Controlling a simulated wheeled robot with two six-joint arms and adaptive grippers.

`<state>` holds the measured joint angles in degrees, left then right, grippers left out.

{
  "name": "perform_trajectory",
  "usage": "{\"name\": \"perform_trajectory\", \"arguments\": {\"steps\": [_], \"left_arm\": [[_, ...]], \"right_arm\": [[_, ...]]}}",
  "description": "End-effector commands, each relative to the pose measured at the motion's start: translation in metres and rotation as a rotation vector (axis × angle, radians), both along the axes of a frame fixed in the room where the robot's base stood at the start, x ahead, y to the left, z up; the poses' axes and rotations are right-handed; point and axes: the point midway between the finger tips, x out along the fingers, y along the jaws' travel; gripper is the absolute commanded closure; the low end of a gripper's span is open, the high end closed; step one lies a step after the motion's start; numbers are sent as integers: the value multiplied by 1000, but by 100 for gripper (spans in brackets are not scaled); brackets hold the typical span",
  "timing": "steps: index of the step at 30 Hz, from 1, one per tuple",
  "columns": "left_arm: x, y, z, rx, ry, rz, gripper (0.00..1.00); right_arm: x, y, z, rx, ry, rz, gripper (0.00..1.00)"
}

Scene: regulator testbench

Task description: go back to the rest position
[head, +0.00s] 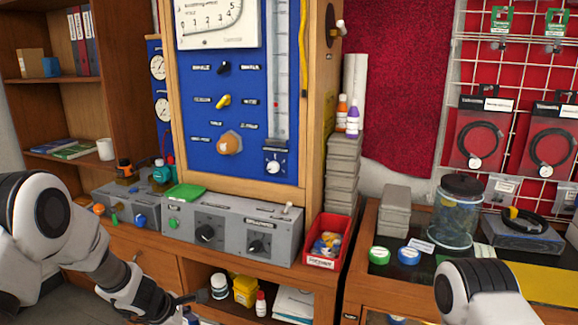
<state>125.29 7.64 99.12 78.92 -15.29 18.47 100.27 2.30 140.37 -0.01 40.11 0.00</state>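My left arm comes in from the left and reaches down in front of the bench's wooden front. Its gripper (190,300) is only partly visible at the bottom edge, as a small dark part beside the open lower shelf. I cannot tell whether it is open or shut, or whether it holds anything. My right arm shows only as a white and dark link at the lower right, in front of the right-hand table. Its gripper is out of the picture.
A blue regulator panel (250,115) stands above a grey control box (232,228) with knobs. A red bin (324,240) sits to its right. The right table holds a glass jar (456,214) and green and blue tins. White and yellow containers (244,290) stand on the lower shelf near my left gripper.

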Motion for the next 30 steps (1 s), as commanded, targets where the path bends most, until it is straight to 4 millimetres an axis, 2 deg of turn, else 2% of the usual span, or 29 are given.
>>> {"name": "perform_trajectory", "arguments": {"steps": [1,2,3,5,7,8,9,11,12,14,15,18,21,23,30], "left_arm": [[-33,1,-37,52,81,-54,61],[-53,3,-56,87,125,-93,61],[-80,5,-80,133,183,-150,61],[-125,11,-113,201,267,-247,61],[-181,18,-144,277,361,-384,61],[-206,22,-156,310,398,-453,61],[-241,27,-168,350,446,-556,61],[-293,36,-183,404,502,-738,61],[-330,40,-188,434,525,-890,61],[-378,44,-188,464,506,-1156,61],[-394,41,-184,476,448,-1310,61],[-398,27,-171,503,243,-1565,61],[-381,15,-170,552,77,-1672,61],[-374,15,-170,579,51,-1680,61],[-374,16,-170,582,52,-1684,61]], "right_arm": [[0,0,1,0,0,0,60],[0,0,1,0,0,0,60],[0,0,1,0,0,0,60],[0,0,1,0,0,0,60],[0,0,1,0,0,0,60],[0,0,2,0,0,0,60],[0,0,2,0,0,0,60],[0,0,2,0,0,0,60],[0,0,2,0,0,0,60],[0,0,3,0,0,0,60],[0,0,3,0,0,0,60],[0,0,3,0,0,0,60],[0,0,2,0,0,0,60],[0,0,2,0,0,0,60],[0,0,2,0,0,0,60]]}}
